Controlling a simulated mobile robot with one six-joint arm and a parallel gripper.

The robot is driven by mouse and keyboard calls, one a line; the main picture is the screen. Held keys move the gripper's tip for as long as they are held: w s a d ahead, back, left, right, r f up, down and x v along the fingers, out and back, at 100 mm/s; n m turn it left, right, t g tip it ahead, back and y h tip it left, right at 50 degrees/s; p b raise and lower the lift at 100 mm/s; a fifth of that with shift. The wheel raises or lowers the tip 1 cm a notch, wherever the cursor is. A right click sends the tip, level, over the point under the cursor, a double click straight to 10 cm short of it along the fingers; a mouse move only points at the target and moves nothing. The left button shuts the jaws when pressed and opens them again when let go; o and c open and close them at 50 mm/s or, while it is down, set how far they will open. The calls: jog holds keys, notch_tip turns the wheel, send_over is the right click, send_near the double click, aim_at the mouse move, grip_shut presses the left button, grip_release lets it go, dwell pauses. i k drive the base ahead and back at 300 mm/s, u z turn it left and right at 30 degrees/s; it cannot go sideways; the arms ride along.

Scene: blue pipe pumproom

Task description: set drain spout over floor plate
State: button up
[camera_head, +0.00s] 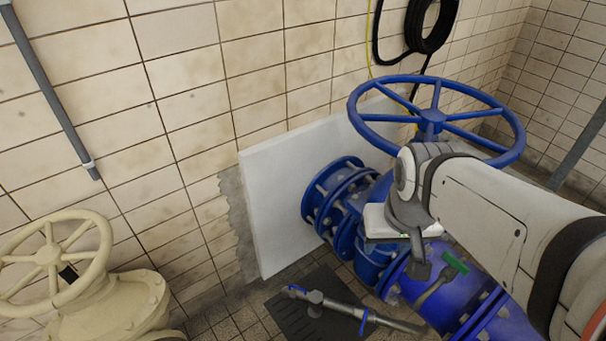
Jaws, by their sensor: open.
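A grey metal spout pipe (345,308) with blue bands runs low from the blue pipework toward the left. Its left end shows above the dark floor plate (288,318); I cannot tell the height between them. A short lever with a green grip (456,263) stands near the pipe's right end, beside the blue flanges. My gripper (419,270) hangs below my wrist, open, just left of the green grip. It appears apart from the spout pipe, and its fingers are partly hidden. Nothing shows between them.
A large blue handwheel (433,116) and blue valve (345,200) stand close to my arm. A white panel (290,190) leans at the tiled wall. A cream valve (95,300) stands at the lower left. A black hose (432,25) hangs above.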

aim_at(316, 298)
jog(key=z, duration=0.05)
jog(key=k, duration=1.1)
jog(key=u, duration=0.85)
jog(key=i, duration=1.45)
jog(key=z, duration=0.25)
